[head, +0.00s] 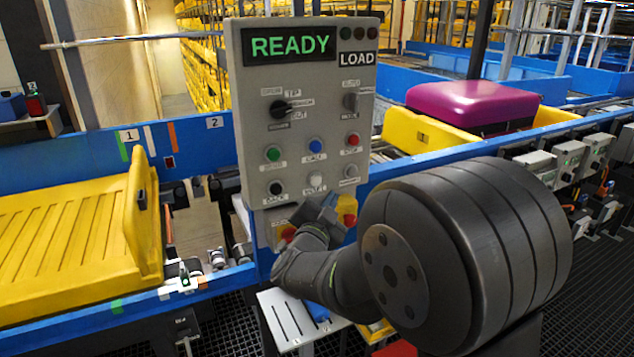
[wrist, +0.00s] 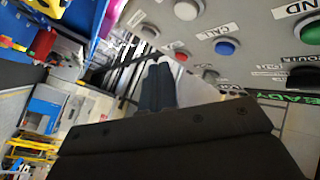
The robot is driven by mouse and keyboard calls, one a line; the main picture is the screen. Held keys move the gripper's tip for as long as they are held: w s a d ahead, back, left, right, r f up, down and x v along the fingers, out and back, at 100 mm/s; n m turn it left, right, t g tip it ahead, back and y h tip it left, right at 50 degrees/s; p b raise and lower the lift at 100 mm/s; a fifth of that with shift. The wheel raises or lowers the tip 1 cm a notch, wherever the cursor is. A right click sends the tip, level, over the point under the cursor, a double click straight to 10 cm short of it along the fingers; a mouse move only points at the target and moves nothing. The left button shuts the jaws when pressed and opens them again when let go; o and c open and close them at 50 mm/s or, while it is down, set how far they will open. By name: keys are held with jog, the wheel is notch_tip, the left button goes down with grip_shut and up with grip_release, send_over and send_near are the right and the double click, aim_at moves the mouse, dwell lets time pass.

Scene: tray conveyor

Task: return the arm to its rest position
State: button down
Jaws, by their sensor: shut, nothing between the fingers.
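My gripper (wrist: 157,88) shows in the wrist view with its two dark fingers together and nothing between them. The fingers point past the lower edge of the grey control panel (wrist: 240,40). In the head view my dark arm reaches toward the lower part of the same panel (head: 247,170), whose display reads READY. The arm hides part of the panel's bottom, and the fingertips are hard to make out there. I cannot tell whether the gripper touches the panel.
A yellow tilted tray (head: 70,235) is on the blue conveyor at left. A purple case (head: 470,100) sits in another yellow tray (head: 415,132) at right. The panel carries several buttons and knobs close to my arm. A white plate (head: 285,325) lies below the panel.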

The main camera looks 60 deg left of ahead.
jog(key=d, duration=0.3)
jog(key=shift+d, duration=0.4)
dwell(0.5)
jog(key=shift+a, duration=0.1)
